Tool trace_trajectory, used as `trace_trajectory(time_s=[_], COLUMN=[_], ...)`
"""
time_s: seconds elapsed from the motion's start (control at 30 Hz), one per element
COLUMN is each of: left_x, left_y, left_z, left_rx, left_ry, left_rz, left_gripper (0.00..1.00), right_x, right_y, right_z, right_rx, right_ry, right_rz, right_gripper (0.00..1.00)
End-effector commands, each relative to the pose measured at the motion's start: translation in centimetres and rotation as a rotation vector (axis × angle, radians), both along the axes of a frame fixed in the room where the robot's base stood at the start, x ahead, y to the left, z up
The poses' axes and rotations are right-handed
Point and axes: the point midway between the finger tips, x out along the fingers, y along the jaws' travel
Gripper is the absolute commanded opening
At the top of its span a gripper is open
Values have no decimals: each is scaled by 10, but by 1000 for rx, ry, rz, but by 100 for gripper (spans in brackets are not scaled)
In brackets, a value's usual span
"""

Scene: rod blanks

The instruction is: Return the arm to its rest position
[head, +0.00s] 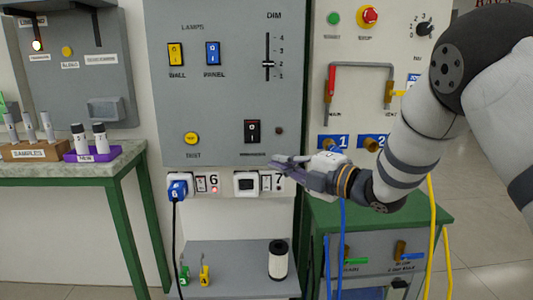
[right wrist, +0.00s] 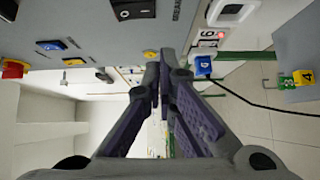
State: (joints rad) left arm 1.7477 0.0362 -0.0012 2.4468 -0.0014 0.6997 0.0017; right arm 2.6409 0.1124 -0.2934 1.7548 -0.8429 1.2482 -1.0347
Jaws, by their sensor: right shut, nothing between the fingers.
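My right gripper (head: 283,164) is at the lower middle of the head view, in front of the grey panel's lower edge, near the breaker switch (head: 252,131) and the socket marked 7 (head: 247,184). Its arm comes in from the right. In the right wrist view the two dark fingers (right wrist: 158,80) meet at their tips with nothing between them. The breaker switch also shows at the top of the right wrist view (right wrist: 133,10). My left gripper is in neither view.
The grey panel (head: 215,100) stands close to the gripper. A blue plug (head: 177,189) sits in socket 6. A shelf (head: 230,281) below holds a dark-topped white cylinder (head: 278,260). A green cabinet (head: 420,217) with blue and yellow cables stands at right, a green-legged table (head: 40,170) at left.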

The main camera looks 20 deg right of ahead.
Motion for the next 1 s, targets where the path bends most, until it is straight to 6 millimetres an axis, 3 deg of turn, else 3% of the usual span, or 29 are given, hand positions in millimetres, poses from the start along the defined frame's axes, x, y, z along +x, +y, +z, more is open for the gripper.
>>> trace_trajectory(time_s=[0.2,0.67,0.77,0.83,0.9,0.97,1.0], left_x=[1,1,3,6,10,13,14], left_y=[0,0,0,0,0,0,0], left_z=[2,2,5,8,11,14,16], left_rx=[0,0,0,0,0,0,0], left_ry=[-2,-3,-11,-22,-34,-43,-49], left_rz=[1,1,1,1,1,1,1], left_gripper=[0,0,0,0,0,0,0], right_x=[-15,-16,-24,-41,-73,-107,-134], right_y=[-9,-9,-9,-9,-10,-10,-10], right_z=[-1,-6,-47,-103,-166,-215,-246], right_rx=[0,7,91,204,331,430,488], right_ry=[0,14,150,335,548,720,832], right_rz=[-1,-5,-61,-149,-269,-385,-467], right_gripper=[0,0,0,0,0,0,0])
